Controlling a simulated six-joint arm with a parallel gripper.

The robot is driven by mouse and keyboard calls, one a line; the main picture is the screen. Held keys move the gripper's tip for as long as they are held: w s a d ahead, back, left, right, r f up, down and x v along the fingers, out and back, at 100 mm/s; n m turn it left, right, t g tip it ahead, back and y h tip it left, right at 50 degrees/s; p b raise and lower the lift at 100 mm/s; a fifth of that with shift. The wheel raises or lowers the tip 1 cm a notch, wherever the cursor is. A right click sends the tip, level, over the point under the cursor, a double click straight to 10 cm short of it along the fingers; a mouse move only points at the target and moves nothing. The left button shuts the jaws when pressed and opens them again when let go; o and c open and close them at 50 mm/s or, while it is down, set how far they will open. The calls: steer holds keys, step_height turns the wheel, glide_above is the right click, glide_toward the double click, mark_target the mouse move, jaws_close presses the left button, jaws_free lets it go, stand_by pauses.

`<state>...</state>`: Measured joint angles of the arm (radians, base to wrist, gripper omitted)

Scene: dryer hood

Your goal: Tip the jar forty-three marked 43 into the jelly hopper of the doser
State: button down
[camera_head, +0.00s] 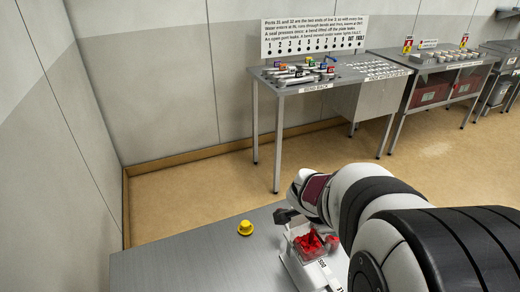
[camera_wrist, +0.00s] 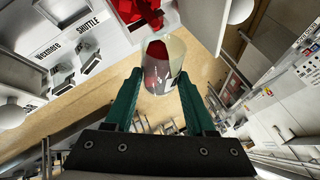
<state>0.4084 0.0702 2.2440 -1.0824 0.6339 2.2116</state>
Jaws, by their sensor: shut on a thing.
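My gripper (camera_wrist: 160,88) is shut on a clear jar with red contents (camera_wrist: 158,62), held between its green fingers in the wrist view. The jar appears strongly tilted. Its number is not readable. Just past the jar, at the top of the wrist view, lies a red mass (camera_wrist: 138,12); I cannot tell whether it joins the jar's contents. In the head view, red lumps (camera_head: 308,243) lie in a clear-walled hopper (camera_head: 321,256) on the white doser (camera_head: 300,270). My arm hides part of the doser. The jar is not clearly visible there.
A yellow knob-like object (camera_head: 245,228) stands on the grey bench (camera_head: 185,258), left of the doser. The bench's left part is clear. Across the floor stand a table with coloured parts (camera_head: 330,84) and more benches (camera_head: 440,58). A grey wall rises at left.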

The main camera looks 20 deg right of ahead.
steer(key=shift+w+a+r+h, duration=0.1)
steer(key=shift+a+h, duration=0.1)
steer(key=shift+h, duration=0.3)
stand_by(0.3)
steer(key=shift+a+r+g+h, duration=0.2)
steer(key=shift+g+h, duration=0.1)
steer(key=shift+h, duration=0.3)
steer(key=shift+w+a+n, duration=0.1)
steer(key=shift+a+n, duration=0.05)
steer(key=shift+n, duration=0.15)
steer(key=shift+w+a+r+h, duration=0.1)
steer(key=shift+a+r+h, duration=0.05)
steer(key=shift+h, duration=0.45)
stand_by(0.9)
